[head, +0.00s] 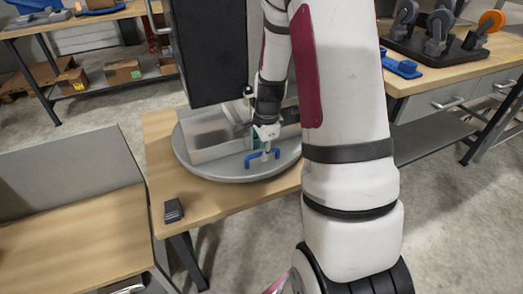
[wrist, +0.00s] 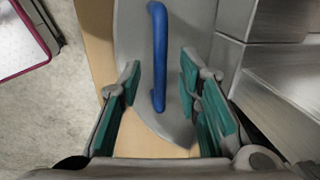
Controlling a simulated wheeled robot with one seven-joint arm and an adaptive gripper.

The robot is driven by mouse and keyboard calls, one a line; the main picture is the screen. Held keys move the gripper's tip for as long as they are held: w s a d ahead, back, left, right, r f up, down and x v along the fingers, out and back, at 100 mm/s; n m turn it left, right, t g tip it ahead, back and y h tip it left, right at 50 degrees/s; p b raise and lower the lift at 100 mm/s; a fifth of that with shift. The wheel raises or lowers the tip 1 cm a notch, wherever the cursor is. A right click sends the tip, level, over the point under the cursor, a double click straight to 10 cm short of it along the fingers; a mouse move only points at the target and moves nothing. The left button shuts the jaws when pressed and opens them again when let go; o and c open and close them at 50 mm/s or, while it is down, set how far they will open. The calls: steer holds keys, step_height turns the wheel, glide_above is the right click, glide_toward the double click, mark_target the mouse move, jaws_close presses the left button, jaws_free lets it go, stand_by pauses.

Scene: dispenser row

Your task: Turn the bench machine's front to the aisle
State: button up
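The bench machine stands on a round grey turntable (head: 250,172) on a wooden bench. Its grey metal lower part (head: 212,134) shows in the head view, below a tall dark box (head: 209,50). My arm hides its right side. A blue handle (head: 254,160) is fixed near the turntable's front edge. My gripper (head: 264,148) is over this handle. In the wrist view my gripper (wrist: 161,80) is open, one green-padded finger on each side of the blue handle (wrist: 159,50), with gaps between. Grey machine panels (wrist: 278,65) lie to the right there.
A small black device (head: 174,210) lies on the bench's front left corner. A grey-panelled wooden bench (head: 75,235) stands at the left. A bench with caster wheels (head: 437,35) is at the right. Boxes (head: 122,71) sit on a shelf behind.

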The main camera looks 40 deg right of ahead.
steer(key=shift+f, duration=0.15)
steer(key=shift+c, duration=0.2)
jaws_close()
steer(key=shift+d, duration=0.1)
